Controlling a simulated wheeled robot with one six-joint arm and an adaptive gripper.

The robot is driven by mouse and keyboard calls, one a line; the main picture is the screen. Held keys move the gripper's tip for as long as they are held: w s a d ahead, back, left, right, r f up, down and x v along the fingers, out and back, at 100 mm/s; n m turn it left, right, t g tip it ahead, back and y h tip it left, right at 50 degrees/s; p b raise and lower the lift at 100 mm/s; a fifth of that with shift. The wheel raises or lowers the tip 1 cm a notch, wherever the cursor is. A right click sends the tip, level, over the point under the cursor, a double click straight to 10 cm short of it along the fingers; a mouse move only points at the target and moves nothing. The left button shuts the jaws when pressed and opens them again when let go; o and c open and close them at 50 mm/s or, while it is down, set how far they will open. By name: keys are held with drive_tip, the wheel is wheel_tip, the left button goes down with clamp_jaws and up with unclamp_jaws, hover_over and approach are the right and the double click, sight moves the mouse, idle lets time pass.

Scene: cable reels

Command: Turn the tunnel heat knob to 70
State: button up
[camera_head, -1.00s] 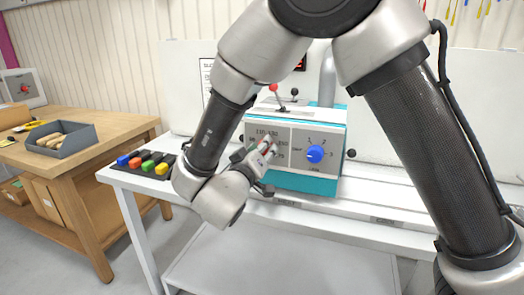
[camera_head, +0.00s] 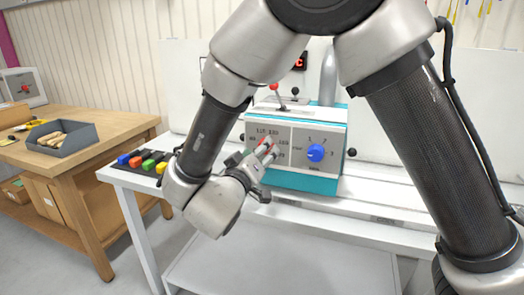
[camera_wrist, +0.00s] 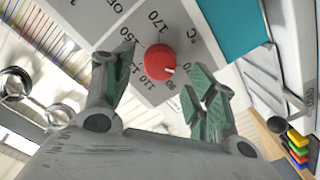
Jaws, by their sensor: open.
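The tunnel heat knob is a red round knob (camera_wrist: 159,65) on a grey dial plate, near the middle of the wrist view. Its white pointer mark faces the lower right of that view, near the printed 90. My gripper (camera_wrist: 161,76) is open, with one green-padded finger on each side of the knob in the picture. I cannot tell whether they touch it. In the head view my gripper (camera_head: 267,154) is in front of the panel's left half and largely hides the knob.
The white and teal machine (camera_head: 308,182) also carries a blue knob (camera_head: 315,153) to the right and a red-tipped lever (camera_head: 275,88) on top. A grey bin (camera_head: 60,138) stands on the wooden bench.

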drive_tip(key=v, duration=0.9)
drive_tip(key=shift+s, duration=0.15)
